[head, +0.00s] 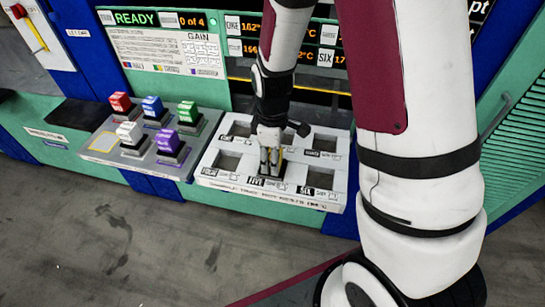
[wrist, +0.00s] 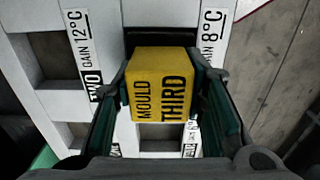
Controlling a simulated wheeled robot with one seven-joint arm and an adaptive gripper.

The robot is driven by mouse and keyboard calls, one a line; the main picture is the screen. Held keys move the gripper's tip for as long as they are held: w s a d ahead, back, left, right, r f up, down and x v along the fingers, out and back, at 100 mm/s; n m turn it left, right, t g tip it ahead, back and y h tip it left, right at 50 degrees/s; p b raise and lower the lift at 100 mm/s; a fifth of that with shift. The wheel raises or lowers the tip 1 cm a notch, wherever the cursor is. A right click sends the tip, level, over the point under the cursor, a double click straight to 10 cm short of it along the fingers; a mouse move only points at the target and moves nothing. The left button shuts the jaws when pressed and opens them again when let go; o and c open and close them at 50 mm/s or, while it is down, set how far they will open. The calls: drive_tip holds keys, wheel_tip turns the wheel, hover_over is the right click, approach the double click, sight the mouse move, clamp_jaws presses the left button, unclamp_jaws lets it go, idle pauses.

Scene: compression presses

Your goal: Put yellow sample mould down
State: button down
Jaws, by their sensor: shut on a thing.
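The yellow sample mould (wrist: 160,88), a block marked "MOULD THIRD", sits between the two fingers of my gripper (wrist: 165,100) in the wrist view. My gripper is shut on it. In the head view my gripper (head: 270,160) points down at the front middle of the white tray (head: 215,183), by the socket labelled FIVE. The mould is mostly hidden there by the fingers. The white tray (wrist: 75,60) also shows in the wrist view, with a dark socket partly behind the mould. I cannot tell whether the mould touches the tray.
A grey rack (head: 183,172) left of the tray holds red (head: 121,103), blue (head: 153,107), green (head: 188,113), white (head: 130,133) and purple (head: 169,141) moulds. A yellow-outlined place (head: 104,142) on it is empty. A panel (head: 168,45) reading READY, 0 of 4, stands behind.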

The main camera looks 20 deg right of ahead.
drive_tip(key=shift+f, duration=0.1)
drive_tip(key=c, duration=1)
unclamp_jaws()
wheel_tip(320, 180, up, 12)
drive_tip(key=shift+r, duration=0.25)
drive_tip(key=s+r+m+t, duration=0.4)
drive_tip(key=s+r+m, duration=0.6)
drive_tip(key=s+r, duration=0.4)
drive_tip(key=s, duration=0.4)
drive_tip(key=shift+s+d+r+m+t, duration=0.2)
drive_tip(key=shift+r+m+t, duration=0.1)
drive_tip(key=shift+m, duration=0.1)
